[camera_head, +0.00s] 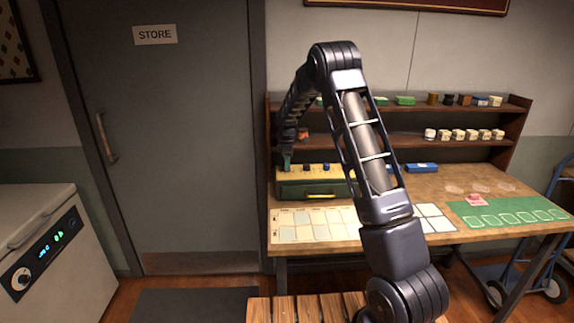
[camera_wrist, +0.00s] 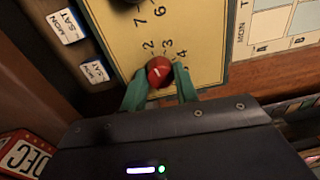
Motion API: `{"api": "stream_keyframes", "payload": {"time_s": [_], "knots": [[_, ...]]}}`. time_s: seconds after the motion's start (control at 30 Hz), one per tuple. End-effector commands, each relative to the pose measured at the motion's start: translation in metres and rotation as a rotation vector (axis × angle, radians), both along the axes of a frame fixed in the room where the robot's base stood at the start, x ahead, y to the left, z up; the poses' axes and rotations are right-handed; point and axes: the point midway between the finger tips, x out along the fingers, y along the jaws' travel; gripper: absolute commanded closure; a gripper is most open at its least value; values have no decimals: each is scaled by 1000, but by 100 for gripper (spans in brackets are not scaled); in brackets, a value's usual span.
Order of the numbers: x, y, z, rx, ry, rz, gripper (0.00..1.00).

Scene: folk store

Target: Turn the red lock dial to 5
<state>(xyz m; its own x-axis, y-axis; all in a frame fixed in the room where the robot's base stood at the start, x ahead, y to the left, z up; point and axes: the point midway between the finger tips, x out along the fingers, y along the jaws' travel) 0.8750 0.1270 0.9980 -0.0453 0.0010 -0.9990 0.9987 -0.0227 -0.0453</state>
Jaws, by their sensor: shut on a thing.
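The red lock dial (camera_wrist: 159,69) is a small round knob with a short white mark on its face. It sits on a yellow panel (camera_wrist: 200,25) printed with dark numbers; 2, 3 and 4 show around its far side. I cannot read clearly which number the mark meets, and no 5 is visible. My gripper (camera_wrist: 160,82) is shut on the dial, with one green finger on each side. In the head view my gripper (camera_head: 287,160) is at the left end of the green box with the yellow top (camera_head: 318,188); the red dial is hidden there.
Several dark or blue knobs stand along the box top, right of my gripper. A wooden shelf (camera_head: 400,142) with small blocks rises behind. A pale chart (camera_head: 318,226) and green mat (camera_head: 508,214) lie on the table. White day blocks (camera_wrist: 68,26) are near the panel's left side.

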Motion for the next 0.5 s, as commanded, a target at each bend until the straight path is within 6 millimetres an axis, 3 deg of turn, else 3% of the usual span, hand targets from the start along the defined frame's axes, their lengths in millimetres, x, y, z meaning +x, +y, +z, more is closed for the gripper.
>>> {"api": "stream_keyframes", "payload": {"time_s": [0.27,0.5], "knots": [[0,0,0,0,0,-61,93],[0,-1,1,1,-1,-224,93]]}}
